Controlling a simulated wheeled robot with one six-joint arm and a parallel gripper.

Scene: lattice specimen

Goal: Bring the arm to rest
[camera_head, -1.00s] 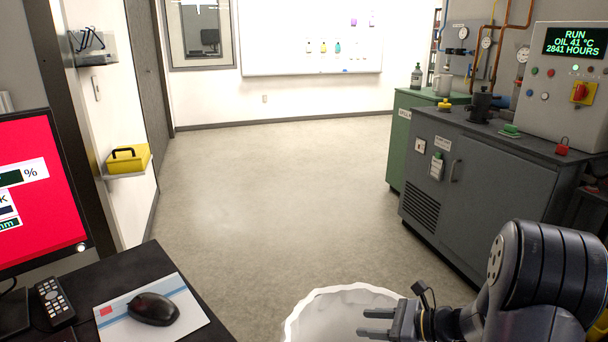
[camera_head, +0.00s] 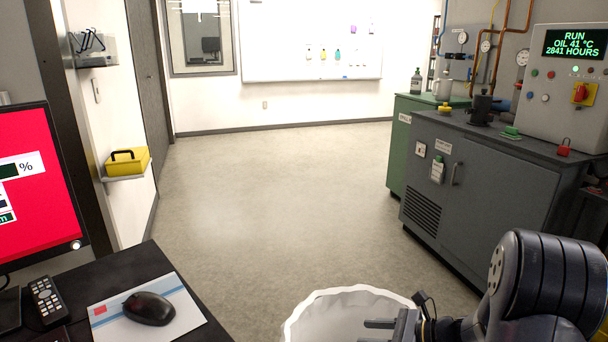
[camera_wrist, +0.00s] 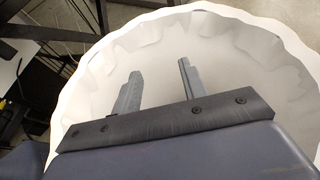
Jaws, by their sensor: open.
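My gripper (camera_head: 380,331) is at the bottom of the head view, to the right of the middle, at the end of my folded dark arm. Its two fingers point left, over the white, wavy-rimmed bin (camera_head: 318,309). In the wrist view my gripper (camera_wrist: 158,80) shows two grey fingers apart with nothing between them. The white bin's inside (camera_wrist: 215,45) fills most of that view behind them.
A black desk (camera_head: 60,295) with a mouse (camera_head: 149,308), a remote (camera_head: 46,300) and a red-screened monitor (camera_head: 30,190) is at the left. A grey machine cabinet (camera_head: 480,185) stands at the right. The floor (camera_head: 270,190) between is clear.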

